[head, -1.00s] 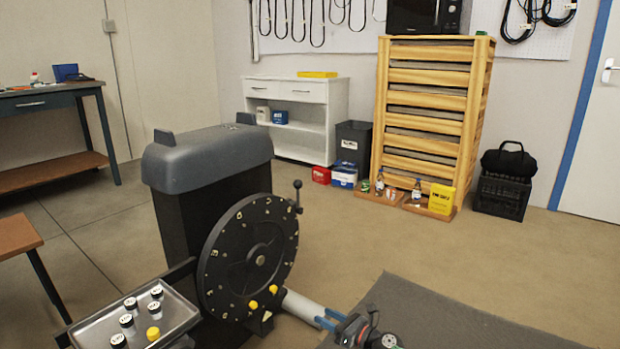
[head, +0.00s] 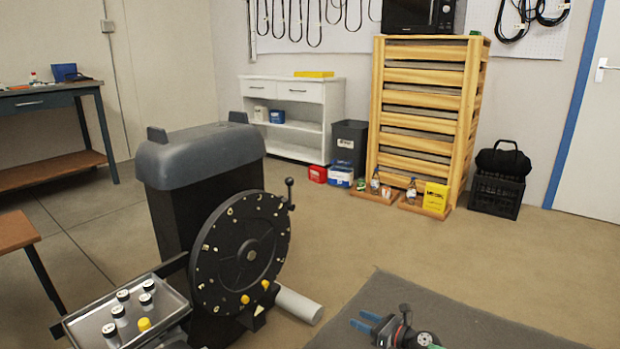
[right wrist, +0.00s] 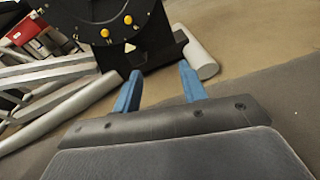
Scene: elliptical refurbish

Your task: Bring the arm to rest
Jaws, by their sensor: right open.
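My right gripper (head: 366,322) shows at the lower middle of the head view, over the dark grey mat. Its two blue fingers are apart with nothing between them. In the right wrist view the open fingers (right wrist: 158,88) point toward the base of the black machine (head: 205,190). A grey-white cylinder (head: 299,306) sticks out at the foot of that machine, apart from the gripper; it also shows in the right wrist view (right wrist: 199,60). My left gripper is not in view.
The machine has a round black disc (head: 240,254) with yellow knobs. The mat (head: 450,320) and the floor to the right are clear.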

